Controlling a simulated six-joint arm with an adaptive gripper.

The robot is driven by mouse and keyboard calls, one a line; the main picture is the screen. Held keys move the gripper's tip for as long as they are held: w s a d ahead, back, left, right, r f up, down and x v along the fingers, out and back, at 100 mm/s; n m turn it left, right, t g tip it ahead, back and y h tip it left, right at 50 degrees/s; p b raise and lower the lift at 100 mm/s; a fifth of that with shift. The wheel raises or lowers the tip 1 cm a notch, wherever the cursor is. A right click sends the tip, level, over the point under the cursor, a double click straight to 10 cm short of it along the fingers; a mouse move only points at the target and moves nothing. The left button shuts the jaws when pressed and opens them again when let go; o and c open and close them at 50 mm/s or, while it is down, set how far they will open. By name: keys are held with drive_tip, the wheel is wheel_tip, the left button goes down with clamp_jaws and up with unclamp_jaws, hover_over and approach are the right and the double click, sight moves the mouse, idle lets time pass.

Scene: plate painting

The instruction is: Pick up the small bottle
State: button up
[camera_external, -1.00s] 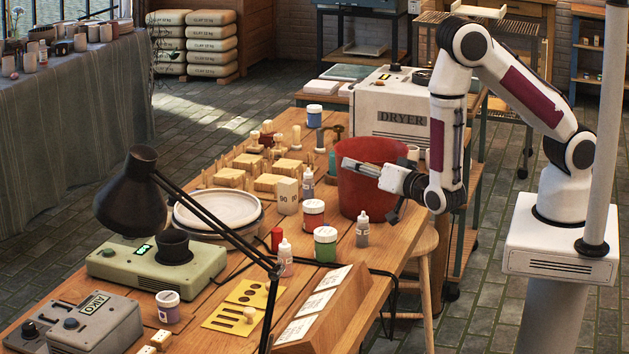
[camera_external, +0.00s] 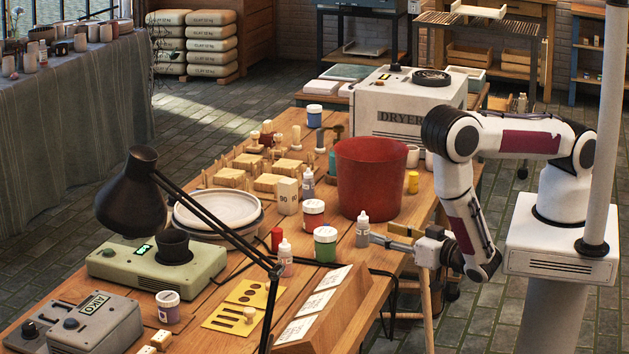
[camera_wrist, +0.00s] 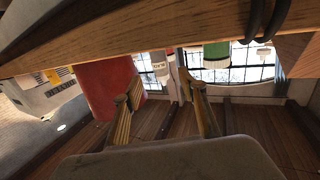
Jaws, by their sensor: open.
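A small white-grey dropper bottle (camera_external: 362,230) stands upright near the bench's right edge. My gripper (camera_external: 385,237) is open at that edge, low and to the right of the bottle, with its fingers pointing toward it. I cannot tell from the external view whether they touch it. In the wrist view, which looks upside down, a small labelled bottle (camera_wrist: 159,68) shows beyond and roughly between the two open fingers (camera_wrist: 165,92). Similar small bottles stand at the bench's front (camera_external: 286,260) and by the wooden blocks (camera_external: 307,186).
A large red bucket (camera_external: 372,180) stands just behind the bottle. Green-labelled (camera_external: 325,242) and red-labelled (camera_external: 313,214) paint jars stand to its left. A slanted card rack (camera_external: 325,305) and black cable lie in front. A yellow jar (camera_external: 413,182) is right of the bucket.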

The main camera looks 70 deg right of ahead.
sight(368, 227)
idle(0.4)
drive_tip(key=shift+x, duration=1.3)
drive_tip(key=shift+x, duration=2.6)
drive_tip(key=shift+r, duration=0.2)
clamp_jaws()
